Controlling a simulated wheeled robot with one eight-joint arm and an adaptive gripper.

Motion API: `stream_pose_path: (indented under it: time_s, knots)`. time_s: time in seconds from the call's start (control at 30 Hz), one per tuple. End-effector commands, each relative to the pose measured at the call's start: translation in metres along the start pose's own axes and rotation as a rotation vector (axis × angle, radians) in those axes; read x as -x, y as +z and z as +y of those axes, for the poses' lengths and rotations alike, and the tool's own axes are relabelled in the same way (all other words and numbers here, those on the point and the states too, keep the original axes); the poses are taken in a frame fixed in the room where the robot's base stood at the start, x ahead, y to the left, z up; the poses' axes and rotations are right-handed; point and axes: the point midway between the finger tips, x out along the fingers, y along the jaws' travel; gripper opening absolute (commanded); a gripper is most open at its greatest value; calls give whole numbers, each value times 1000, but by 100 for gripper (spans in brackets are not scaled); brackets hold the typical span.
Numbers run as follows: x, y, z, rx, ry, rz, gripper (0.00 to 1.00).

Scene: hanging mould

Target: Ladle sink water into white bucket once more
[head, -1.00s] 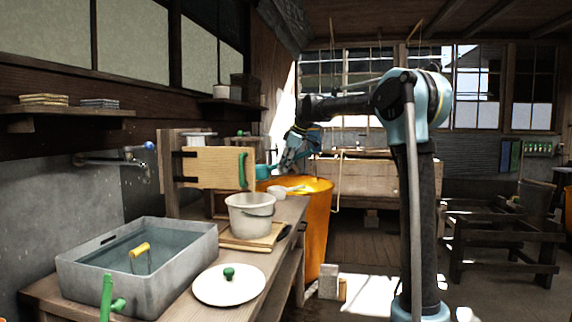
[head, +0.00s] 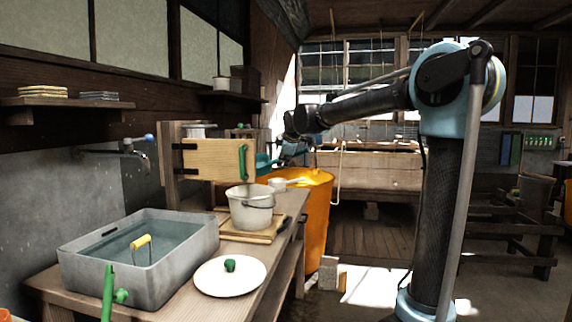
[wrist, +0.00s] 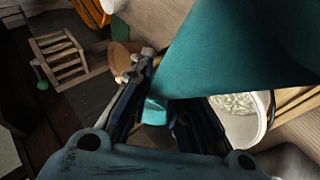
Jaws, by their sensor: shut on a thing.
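The sink (head: 190,268) is a grey basin of water at the lower left of the head view, with a yellow-handled tool (head: 141,242) in it. The white bucket (head: 250,212) stands upright on a wooden board right of the sink. My gripper (head: 290,155) is behind and above the bucket, to its right. It is shut on a teal ladle (head: 264,162), which fills much of the wrist view (wrist: 215,50). The bucket (wrist: 243,128) shows partly behind the ladle in the wrist view, with pale, speckled contents. Whether the ladle holds water is hidden.
A white lid (head: 229,279) with a green knob lies on the counter before the bucket. A small white dipper (head: 279,184) is behind the bucket. A wooden panel (head: 214,161) with a green handle stands left of my gripper. An orange barrel (head: 316,220) stands beside the counter.

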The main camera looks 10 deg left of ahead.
Motion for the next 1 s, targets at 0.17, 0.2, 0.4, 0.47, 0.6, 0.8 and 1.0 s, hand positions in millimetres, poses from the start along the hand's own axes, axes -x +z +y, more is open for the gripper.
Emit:
stream_pose_path:
  time_s: [0.17,0.2,0.4,0.47,0.6,0.8,1.0]
  knots:
    - [4,-3,-4,57,112,-7,0]
    - [4,-3,-5,68,133,-11,0]
    - [6,-4,-11,119,239,-20,0]
    - [6,-4,-12,132,267,-23,0]
    - [7,-5,-16,166,334,-28,0]
    - [9,-7,-20,209,423,-34,0]
    - [8,-7,-27,251,507,-44,0]
